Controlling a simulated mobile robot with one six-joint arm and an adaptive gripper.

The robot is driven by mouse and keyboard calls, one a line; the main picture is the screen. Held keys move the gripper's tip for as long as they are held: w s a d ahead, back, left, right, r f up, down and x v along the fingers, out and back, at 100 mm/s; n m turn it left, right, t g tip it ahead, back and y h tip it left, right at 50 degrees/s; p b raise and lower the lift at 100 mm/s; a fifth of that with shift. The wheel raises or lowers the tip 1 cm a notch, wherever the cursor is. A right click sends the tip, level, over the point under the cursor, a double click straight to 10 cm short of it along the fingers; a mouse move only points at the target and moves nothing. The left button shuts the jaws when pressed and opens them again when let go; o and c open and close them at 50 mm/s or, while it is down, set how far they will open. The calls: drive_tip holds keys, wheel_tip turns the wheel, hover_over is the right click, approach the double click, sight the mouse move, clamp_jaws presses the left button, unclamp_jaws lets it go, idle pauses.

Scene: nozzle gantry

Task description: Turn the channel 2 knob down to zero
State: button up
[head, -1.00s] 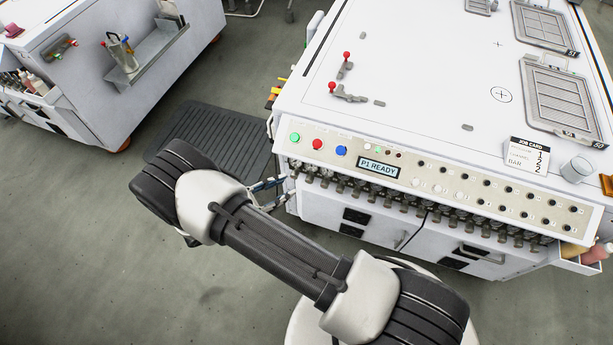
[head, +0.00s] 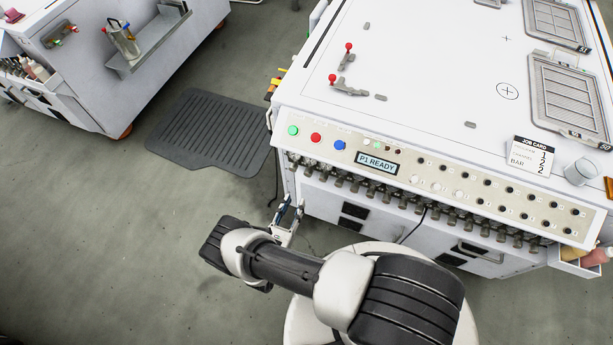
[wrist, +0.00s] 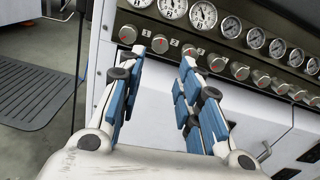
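The wrist view shows a row of silver knobs with red marks along the front panel. A knob (wrist: 160,44) sits second from the left, between small labels that look like 1 and 2; I take it as channel 2. The first knob (wrist: 128,34) is to its left and the third knob (wrist: 188,53) to its right. My gripper (wrist: 162,60) is open and empty. Its blue-padded fingers point at the panel, with the second knob between the tips in the picture, apparently not touching. In the head view my gripper (head: 289,207) is below the knob row's left end.
Round gauges (wrist: 203,15) line the panel above the knobs. The head view shows the white gantry table (head: 420,60), a display (head: 378,164) reading P1 READY and a job card (head: 531,155). A black mat (head: 215,135) and open floor lie left.

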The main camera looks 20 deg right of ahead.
sight(307, 175)
drive_tip(key=b+x, duration=0.2)
drive_tip(key=x, duration=1)
drive_tip(key=shift+w, duration=0.1)
drive_tip(key=shift+c, duration=0.5)
clamp_jaws()
